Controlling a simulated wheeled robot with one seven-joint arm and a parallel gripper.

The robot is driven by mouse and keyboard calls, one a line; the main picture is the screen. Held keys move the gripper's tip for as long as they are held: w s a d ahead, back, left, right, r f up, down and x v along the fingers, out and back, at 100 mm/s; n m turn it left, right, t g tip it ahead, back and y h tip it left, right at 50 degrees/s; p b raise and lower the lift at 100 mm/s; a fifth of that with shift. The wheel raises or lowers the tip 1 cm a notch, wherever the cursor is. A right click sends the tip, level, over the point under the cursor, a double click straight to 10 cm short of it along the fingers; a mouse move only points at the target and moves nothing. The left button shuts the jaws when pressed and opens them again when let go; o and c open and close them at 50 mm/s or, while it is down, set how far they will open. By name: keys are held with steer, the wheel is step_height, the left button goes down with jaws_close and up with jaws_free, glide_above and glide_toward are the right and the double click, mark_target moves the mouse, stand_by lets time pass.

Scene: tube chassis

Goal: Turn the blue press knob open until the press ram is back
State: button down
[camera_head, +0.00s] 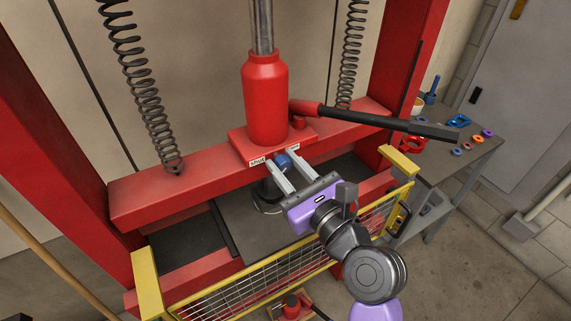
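The blue press knob (284,161) sits low on the front of the red jack body (266,100), by a small white label. My gripper (281,162) reaches it from the front right, with one finger on each side of the knob. The fingers look spread around it; whether they touch it cannot be told. The press ram (262,28) shows as a bright metal rod above the jack body, going out of the top of the picture. Part of the knob is hidden by the fingers.
A black pump handle (390,122) sticks out right from the jack. A yellow mesh guard (270,280) stands in front, below my arm. Coil springs (145,90) hang on both sides. A side table (455,165) with coloured parts stands at right.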

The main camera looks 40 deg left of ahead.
steer(key=shift+n, duration=0.4)
steer(key=n, duration=0.7)
steer(key=shift+f, duration=0.1)
steer(key=n, duration=0.2)
steer(key=n+b, duration=0.1)
steer(key=n, duration=0.1)
steer(key=n+b, duration=0.1)
steer(key=shift+s+f+n, duration=0.1)
steer(key=shift+f+n, duration=0.2)
steer(key=shift+n, duration=0.1)
steer(key=shift+n+b, duration=1)
steer(key=shift+n, duration=0.9)
